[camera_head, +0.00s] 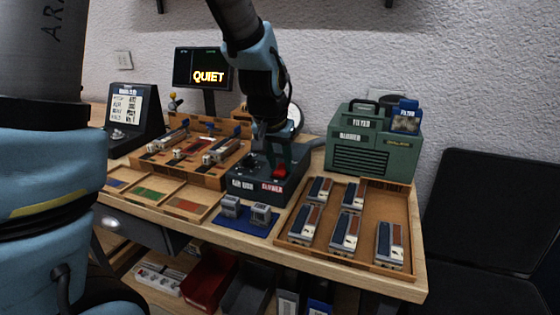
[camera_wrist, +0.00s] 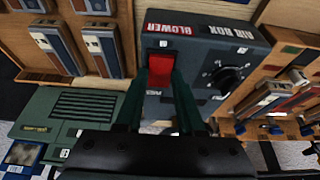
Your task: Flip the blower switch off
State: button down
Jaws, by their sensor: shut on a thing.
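The dark control box (camera_head: 255,188) stands on the workbench and carries the labels AIR BOX and BLOWER. The red blower switch (camera_head: 279,171) is on the box's right part, by the BLOWER label. In the wrist view the same red switch (camera_wrist: 161,67) sits between my fingertips. My gripper (camera_wrist: 160,78) points down at the box, shut on the red switch, with a finger at each side. The fingers hide part of the switch and its surround, and its tilt is hard to tell. A dark round knob (camera_wrist: 226,78) is on the AIR BOX side.
A green blower unit (camera_head: 369,148) stands behind right. A wooden tray (camera_head: 413,235) with several blocks lies to the right, and a blue mat (camera_head: 238,226) with two grey blocks lies in front. A wooden rack is at left. A screen (camera_head: 203,69) reads QUIET.

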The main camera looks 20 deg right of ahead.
aim_at(279, 172)
jog(key=shift+w+d+r+g+y+p, duration=0.15)
jog(key=shift+r+g+y+p, duration=0.2)
jog(key=shift+p, duration=0.85)
jog(key=shift+w+d+g+y+p, duration=0.1)
jog(key=shift+g+y+p, duration=0.3)
jog(key=shift+p, duration=0.65)
jog(key=shift+f+g+y+p, duration=0.2)
jog(key=shift+g+y+p, duration=0.05)
jog(key=shift+p, duration=0.15)
jog(key=c, duration=0.5)
grip_release()
jog(key=r, duration=0.3)
jog(key=r+b, duration=0.1)
jog(key=r, duration=0.3)
jog(key=s+a+r, duration=0.1)
jog(key=r, duration=0.2)
jog(key=shift+r+b, duration=0.3)
jog(key=shift+b, duration=0.1)
